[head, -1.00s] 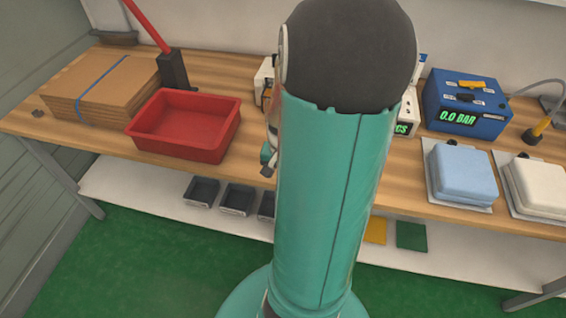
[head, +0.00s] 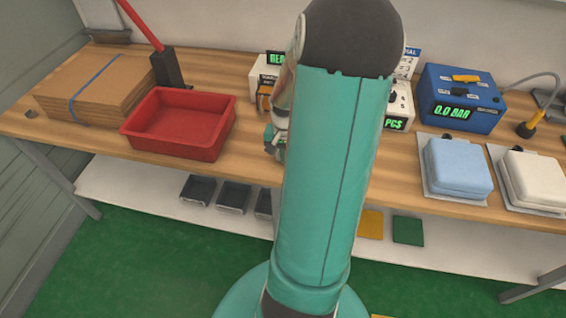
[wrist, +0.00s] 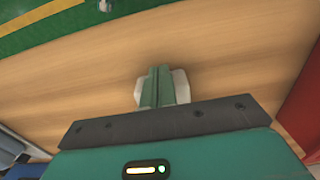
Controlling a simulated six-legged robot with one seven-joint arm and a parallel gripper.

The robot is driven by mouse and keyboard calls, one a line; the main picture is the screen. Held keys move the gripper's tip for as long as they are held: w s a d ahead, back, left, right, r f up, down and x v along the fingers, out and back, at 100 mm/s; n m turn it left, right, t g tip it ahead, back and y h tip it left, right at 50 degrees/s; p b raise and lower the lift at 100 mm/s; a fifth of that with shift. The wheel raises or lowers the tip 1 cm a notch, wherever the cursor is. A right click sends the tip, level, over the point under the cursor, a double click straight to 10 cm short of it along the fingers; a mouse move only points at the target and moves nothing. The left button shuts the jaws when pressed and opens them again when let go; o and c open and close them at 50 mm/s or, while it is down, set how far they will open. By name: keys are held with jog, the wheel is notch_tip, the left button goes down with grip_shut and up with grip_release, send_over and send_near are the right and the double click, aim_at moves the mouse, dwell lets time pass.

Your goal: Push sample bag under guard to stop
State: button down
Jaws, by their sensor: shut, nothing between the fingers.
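My gripper (wrist: 159,72) points down over the wooden bench top, its two green fingers shut together with nothing between them. A pale, whitish piece (wrist: 181,86) shows on both sides of the fingers in the wrist view. It may be the sample bag, but I cannot tell, nor whether the fingers touch it. In the head view my arm hides most of the gripper and the bench around it. A white machine (head: 262,72) with a green display and an orange part stands behind the arm. I cannot make out the guard or the stop.
Bare bench lies between tray and arm.

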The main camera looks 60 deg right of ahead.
jog(key=w+d, duration=0.1)
jog(key=d, duration=0.2)
jog(key=w+d, duration=0.2)
jog(key=d, duration=0.1)
jog(key=w+d, duration=0.1)
jog(key=d, duration=0.3)
jog(key=shift+w, duration=0.15)
jog(key=shift+d, duration=0.2)
jog(key=shift+r, duration=0.1)
